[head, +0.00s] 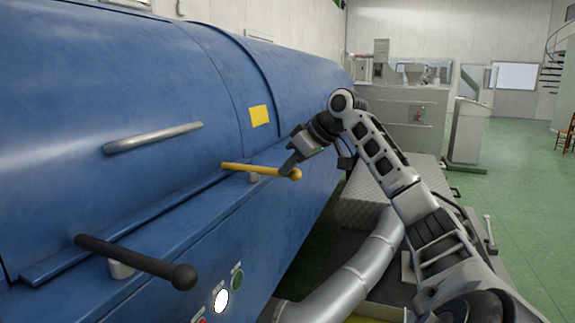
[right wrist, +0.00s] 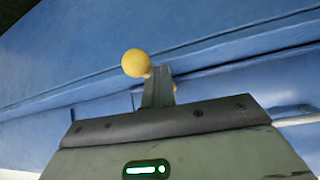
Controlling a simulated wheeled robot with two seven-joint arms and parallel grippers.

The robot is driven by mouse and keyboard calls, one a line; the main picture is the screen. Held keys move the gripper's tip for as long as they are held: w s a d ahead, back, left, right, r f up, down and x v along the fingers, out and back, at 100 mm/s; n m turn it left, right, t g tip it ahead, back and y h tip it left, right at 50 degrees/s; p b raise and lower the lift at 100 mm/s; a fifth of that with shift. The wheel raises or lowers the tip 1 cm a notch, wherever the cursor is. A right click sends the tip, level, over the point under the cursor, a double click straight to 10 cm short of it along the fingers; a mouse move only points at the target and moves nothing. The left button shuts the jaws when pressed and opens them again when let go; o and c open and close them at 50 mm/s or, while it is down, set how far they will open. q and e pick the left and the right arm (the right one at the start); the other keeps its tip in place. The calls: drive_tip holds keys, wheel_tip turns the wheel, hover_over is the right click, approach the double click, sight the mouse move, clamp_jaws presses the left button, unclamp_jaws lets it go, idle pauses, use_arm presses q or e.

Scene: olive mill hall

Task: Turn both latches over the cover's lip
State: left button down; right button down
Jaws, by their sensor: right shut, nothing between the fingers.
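The blue cover (head: 150,90) has a long lip (head: 150,222) along its lower front edge. The yellow latch (head: 243,169) sits on a short pale post below the lip; its bar points toward the lip and its ball knob points outward. The black latch (head: 135,260), nearer to me, has its bar crossing the lip's edge in the picture and its ball knob outward. I cannot tell whether either bar rests on the lip. My right gripper (head: 289,169) is shut and empty beside the yellow knob, which the right wrist view also shows (right wrist: 136,63); contact is unclear. My left gripper is out of view.
A grey handle (head: 153,138) stands out from the cover. Buttons (head: 221,300) sit on the blue front panel below the latches. A silver duct (head: 350,280) and a tread-plate box (head: 385,190) lie to the right. Green floor is open at the far right.

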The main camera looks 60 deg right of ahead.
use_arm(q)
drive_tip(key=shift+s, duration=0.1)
use_arm(e)
drive_tip(key=shift+d+r+h, duration=0.3)
drive_tip(key=shift+d+r, duration=0.25)
drive_tip(key=w+a+p, duration=0.1)
drive_tip(key=a+p, duration=0.1)
drive_tip(key=a, duration=0.2)
drive_tip(key=d+r, duration=0.1)
drive_tip(key=r, duration=0.1)
drive_tip(key=s+d+r+p, duration=0.1)
drive_tip(key=d+r, duration=0.2)
drive_tip(key=r, duration=0.1)
drive_tip(key=shift+s+d+p, duration=0.25)
drive_tip(key=shift+p, duration=0.1)
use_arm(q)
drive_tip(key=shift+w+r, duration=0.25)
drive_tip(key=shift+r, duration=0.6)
use_arm(e)
drive_tip(key=shift+s+d+r, duration=0.25)
drive_tip(key=shift+d+r, duration=0.25)
drive_tip(key=shift+d, duration=0.1)
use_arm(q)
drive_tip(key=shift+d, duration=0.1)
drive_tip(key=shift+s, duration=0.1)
